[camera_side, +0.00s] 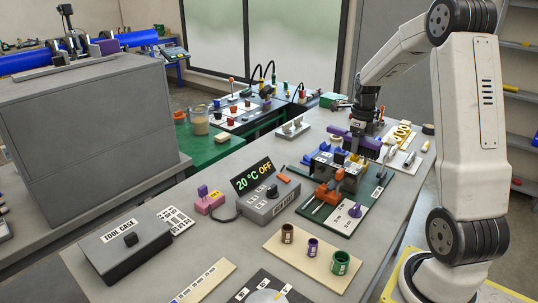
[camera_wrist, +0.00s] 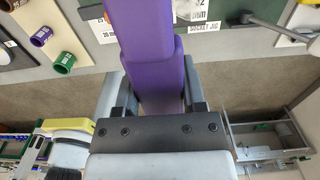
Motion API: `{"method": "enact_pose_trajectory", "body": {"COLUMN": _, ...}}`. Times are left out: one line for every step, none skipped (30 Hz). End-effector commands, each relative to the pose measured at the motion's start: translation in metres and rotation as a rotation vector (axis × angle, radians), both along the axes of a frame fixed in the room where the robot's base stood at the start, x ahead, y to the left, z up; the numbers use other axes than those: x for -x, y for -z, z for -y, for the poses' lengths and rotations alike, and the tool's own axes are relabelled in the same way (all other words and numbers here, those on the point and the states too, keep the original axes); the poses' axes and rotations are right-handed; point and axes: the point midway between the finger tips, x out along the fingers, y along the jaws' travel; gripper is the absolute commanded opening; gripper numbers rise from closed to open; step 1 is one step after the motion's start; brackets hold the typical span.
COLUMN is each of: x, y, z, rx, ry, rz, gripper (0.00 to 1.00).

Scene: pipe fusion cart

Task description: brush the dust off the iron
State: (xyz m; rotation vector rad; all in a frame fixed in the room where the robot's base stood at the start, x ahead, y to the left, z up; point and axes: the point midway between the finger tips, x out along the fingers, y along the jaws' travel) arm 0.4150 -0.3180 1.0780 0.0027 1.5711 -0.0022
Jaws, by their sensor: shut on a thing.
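My gripper (camera_wrist: 155,95) is shut on a long purple thing (camera_wrist: 148,45), whose far end runs out of the wrist view. In the side view my gripper (camera_side: 364,122) is at the back right of the bench, with purple showing beside it. I cannot tell whether the held thing is the brush or the iron. A pink block with a purple top (camera_side: 208,200) stands left of the grey control box (camera_side: 270,203), joined to it by a dark cable. The box reads 20 °C OFF. No dust can be made out.
The green jig board (camera_side: 338,221) with orange and blue clamps lies in front of my gripper. A cream board (camera_side: 312,257) carries brown, purple and green rings. A dark tool case (camera_side: 125,243) is at front left. Bare bench shows between them.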

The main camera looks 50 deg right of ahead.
Motion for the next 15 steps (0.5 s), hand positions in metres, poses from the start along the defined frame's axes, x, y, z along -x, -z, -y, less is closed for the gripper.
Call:
{"method": "enact_pose_trajectory", "body": {"x": 0.0, "y": 0.0, "z": 0.0, "rx": 0.0, "ry": 0.001, "rz": 0.0, "gripper": 0.05}}
{"method": "enact_pose_trajectory", "body": {"x": 0.0, "y": 0.0, "z": 0.0, "rx": 0.0, "ry": 0.001, "rz": 0.0, "gripper": 0.05}}
{"method": "enact_pose_trajectory", "body": {"x": 0.0, "y": 0.001, "z": 0.0, "rx": 0.0, "ry": 0.0, "rz": 0.0, "gripper": 0.05}}
{"method": "enact_pose_trajectory", "body": {"x": 0.0, "y": 0.002, "z": 0.0, "rx": 0.0, "ry": 0.0, "rz": 0.0, "gripper": 0.05}}
{"method": "enact_pose_trajectory", "body": {"x": 0.0, "y": 0.003, "z": 0.0, "rx": 0.0, "ry": -0.001, "rz": 0.0, "gripper": 0.05}}
{"method": "enact_pose_trajectory", "body": {"x": 0.0, "y": 0.005, "z": 0.0, "rx": 0.0, "ry": -0.001, "rz": 0.0, "gripper": 0.05}}
{"method": "enact_pose_trajectory", "body": {"x": 0.0, "y": 0.007, "z": 0.0, "rx": 0.0, "ry": -0.001, "rz": 0.0, "gripper": 0.05}}
{"method": "enact_pose_trajectory", "body": {"x": 0.0, "y": 0.009, "z": 0.0, "rx": -0.001, "ry": -0.001, "rz": -0.001, "gripper": 0.05}}
{"method": "enact_pose_trajectory", "body": {"x": 0.0, "y": 0.012, "z": 0.0, "rx": -0.001, "ry": -0.002, "rz": -0.001, "gripper": 0.05}}
{"method": "enact_pose_trajectory", "body": {"x": 0.0, "y": 0.014, "z": 0.0, "rx": -0.001, "ry": -0.002, "rz": -0.001, "gripper": 0.05}}
{"method": "enact_pose_trajectory", "body": {"x": 0.0, "y": 0.017, "z": 0.0, "rx": -0.001, "ry": -0.002, "rz": -0.001, "gripper": 0.05}}
{"method": "enact_pose_trajectory", "body": {"x": 0.0, "y": 0.021, "z": 0.0, "rx": -0.001, "ry": -0.002, "rz": -0.001, "gripper": 0.05}}
{"method": "enact_pose_trajectory", "body": {"x": 0.0, "y": 0.024, "z": -0.001, "rx": -0.002, "ry": -0.002, "rz": -0.002, "gripper": 0.05}}
{"method": "enact_pose_trajectory", "body": {"x": 0.0, "y": 0.026, "z": -0.001, "rx": -0.002, "ry": -0.002, "rz": -0.002, "gripper": 0.05}}
{"method": "enact_pose_trajectory", "body": {"x": 0.0, "y": 0.03, "z": 0.0, "rx": -0.001, "ry": -0.002, "rz": -0.001, "gripper": 0.05}}
